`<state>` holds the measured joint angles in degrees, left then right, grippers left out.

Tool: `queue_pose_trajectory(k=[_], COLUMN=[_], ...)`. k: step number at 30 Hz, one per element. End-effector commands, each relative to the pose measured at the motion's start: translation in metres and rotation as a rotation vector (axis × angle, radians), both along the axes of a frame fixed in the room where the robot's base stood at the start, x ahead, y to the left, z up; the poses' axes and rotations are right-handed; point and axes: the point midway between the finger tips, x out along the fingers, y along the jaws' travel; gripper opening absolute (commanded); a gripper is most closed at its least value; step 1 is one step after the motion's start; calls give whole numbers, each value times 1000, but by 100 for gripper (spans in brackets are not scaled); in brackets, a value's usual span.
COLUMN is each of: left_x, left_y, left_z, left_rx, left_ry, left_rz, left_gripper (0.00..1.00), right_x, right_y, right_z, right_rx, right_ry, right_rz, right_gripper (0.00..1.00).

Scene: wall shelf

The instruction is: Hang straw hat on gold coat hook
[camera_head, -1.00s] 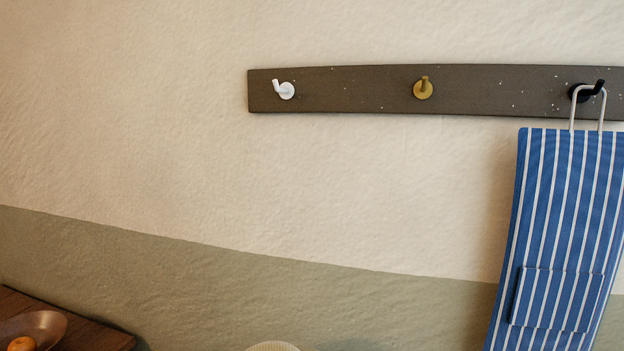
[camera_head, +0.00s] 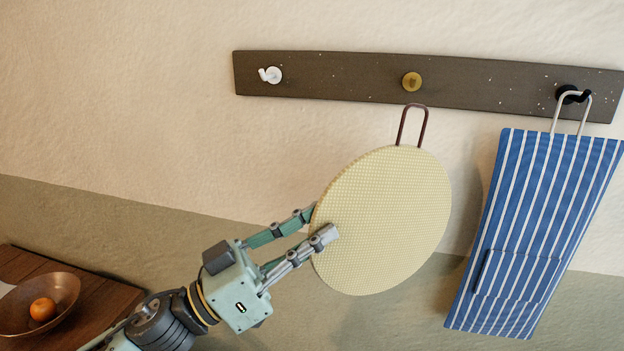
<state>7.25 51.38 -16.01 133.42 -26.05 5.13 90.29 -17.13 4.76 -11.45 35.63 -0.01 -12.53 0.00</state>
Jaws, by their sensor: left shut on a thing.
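The straw hat (camera_head: 390,215) is a pale cream woven disc with a brown loop (camera_head: 412,127) at its top. My left gripper (camera_head: 322,226) is shut on the hat's left edge and holds it up in front of the wall. The gold coat hook (camera_head: 412,82) is on the dark wall rail, in the middle of the hooks in view. The top of the loop shows just below the hook and the rail's lower edge; I cannot tell how far in front of the wall it is. My right gripper is not in view.
The dark rail (camera_head: 340,80) also bears a white hook (camera_head: 272,75) at left and a black hook (camera_head: 570,94) at right. A blue striped apron (camera_head: 535,230) hangs from the black hook, right of the hat. A bowl with an orange (camera_head: 43,309) stands on a wooden surface (camera_head: 100,310) at lower left.

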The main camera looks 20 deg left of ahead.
Motion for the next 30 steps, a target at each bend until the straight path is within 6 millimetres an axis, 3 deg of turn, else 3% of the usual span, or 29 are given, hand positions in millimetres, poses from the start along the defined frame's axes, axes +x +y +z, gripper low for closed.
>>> queue_pose_trajectory(k=[1, 7, 30], left_x=[2, 4, 42], left_y=[2, 5, 6], left_z=[19, 42, 39], left_rx=[-15, -62, -69], left_ry=[21, 91, 99], left_rz=[-30, -108, -117], left_gripper=[0, 0, 0], right_x=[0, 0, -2], right_y=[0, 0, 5], right_z=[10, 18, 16], right_rx=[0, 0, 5], right_ry=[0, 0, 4], right_rz=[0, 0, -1], right_gripper=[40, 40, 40])
